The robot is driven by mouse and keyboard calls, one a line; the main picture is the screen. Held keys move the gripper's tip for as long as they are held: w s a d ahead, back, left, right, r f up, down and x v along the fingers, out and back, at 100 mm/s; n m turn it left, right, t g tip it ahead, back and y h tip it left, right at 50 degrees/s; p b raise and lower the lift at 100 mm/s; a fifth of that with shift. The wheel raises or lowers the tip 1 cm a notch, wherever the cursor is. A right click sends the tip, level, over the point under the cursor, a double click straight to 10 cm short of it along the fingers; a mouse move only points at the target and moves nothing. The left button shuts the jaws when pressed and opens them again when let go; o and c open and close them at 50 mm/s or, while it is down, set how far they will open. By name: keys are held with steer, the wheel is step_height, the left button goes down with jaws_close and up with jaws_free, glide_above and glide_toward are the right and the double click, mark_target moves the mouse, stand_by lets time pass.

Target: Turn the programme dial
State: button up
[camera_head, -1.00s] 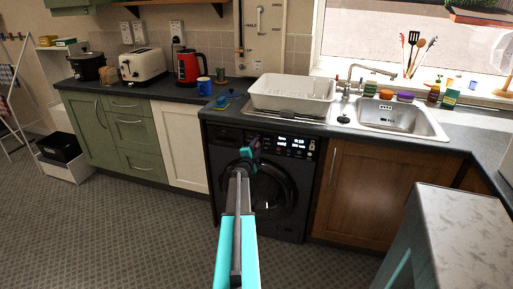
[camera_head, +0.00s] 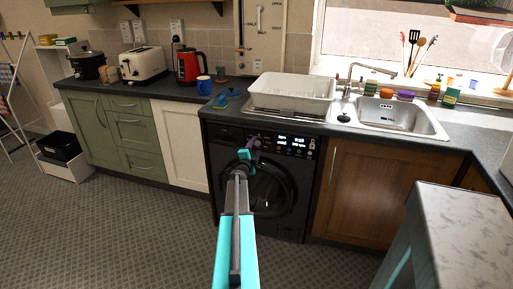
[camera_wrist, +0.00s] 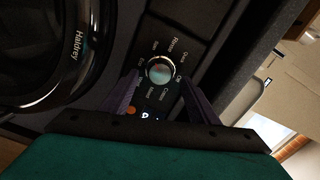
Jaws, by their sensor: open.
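The programme dial (camera_wrist: 160,69) is a round silver knob on the dark control panel, with printed labels around it in the wrist view. My gripper (camera_wrist: 160,78) is open, with one finger on each side of the dial; I cannot tell whether either touches it. In the head view my gripper (camera_head: 251,144) is at the front of the black washing machine (camera_head: 226,182), beside its lit display (camera_head: 292,144). The dial is hidden behind my gripper there. The machine's round door (camera_wrist: 40,45) shows at upper left in the wrist view.
A wooden cupboard door (camera_head: 355,190) is right of the machine and a cream one (camera_head: 181,146) left. A white dish rack (camera_head: 290,94) and a sink (camera_head: 402,118) are on the counter above. A marble-topped unit (camera_head: 470,225) stands at front right.

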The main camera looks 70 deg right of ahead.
steer(key=a+b, duration=0.1)
steer(key=a, duration=1)
steer(key=shift+s+a, duration=0.25)
steer(key=shift+s, duration=0.15)
steer(key=shift+w, duration=0.1)
stand_by(0.3)
